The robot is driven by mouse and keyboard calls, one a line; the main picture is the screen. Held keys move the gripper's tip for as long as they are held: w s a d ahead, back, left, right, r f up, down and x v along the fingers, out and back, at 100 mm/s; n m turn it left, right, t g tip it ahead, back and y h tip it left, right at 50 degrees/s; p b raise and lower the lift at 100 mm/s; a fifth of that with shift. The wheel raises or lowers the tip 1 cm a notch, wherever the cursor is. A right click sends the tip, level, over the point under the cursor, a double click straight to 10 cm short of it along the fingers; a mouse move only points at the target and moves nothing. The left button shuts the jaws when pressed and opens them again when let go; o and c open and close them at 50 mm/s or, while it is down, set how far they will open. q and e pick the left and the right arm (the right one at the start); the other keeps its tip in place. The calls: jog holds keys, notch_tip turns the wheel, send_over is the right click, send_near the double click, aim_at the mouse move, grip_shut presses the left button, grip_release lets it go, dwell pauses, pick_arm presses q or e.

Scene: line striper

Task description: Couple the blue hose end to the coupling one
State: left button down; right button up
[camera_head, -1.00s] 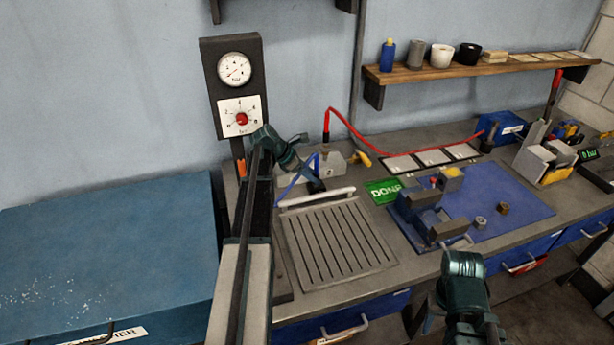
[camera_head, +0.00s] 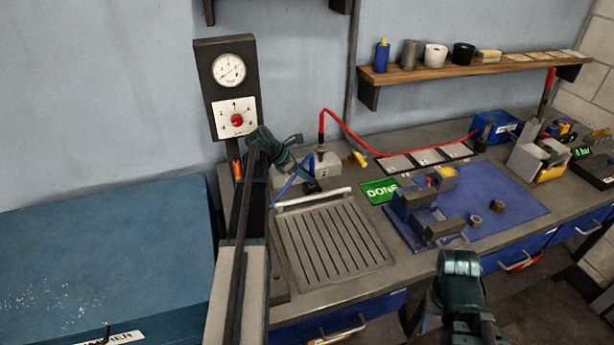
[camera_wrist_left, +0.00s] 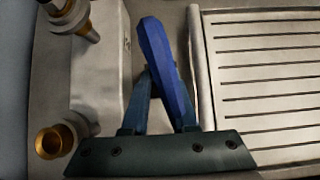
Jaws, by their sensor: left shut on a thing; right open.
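My left gripper (camera_head: 308,172) is shut on the blue hose end (camera_wrist_left: 165,60), which points up and slightly left in the left wrist view. The blue hose (camera_head: 286,188) trails below it in the head view. The gripper is beside the grey coupling block (camera_head: 330,165). In the left wrist view, a brass-mouthed open coupling (camera_wrist_left: 50,142) and another fitting (camera_wrist_left: 82,22) stand at the left, apart from the hose end. I cannot tell which is coupling one. My right gripper (camera_head: 459,262) is open at the bench's front edge; its fingertips are hard to make out.
A slotted tray (camera_head: 285,251) lies in front of the block. A red hose (camera_head: 345,125) rises from the block and arcs right. A gauge panel (camera_head: 224,85) stands behind.

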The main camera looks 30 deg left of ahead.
pick_arm(q)
jog(key=shift+r+p, duration=0.7)
jog(key=shift+p, duration=0.05)
dwell(0.5)
jog(key=shift+r+p, duration=1.9)
jog(key=shift+r, duration=0.05)
jog(key=shift+f, duration=0.1)
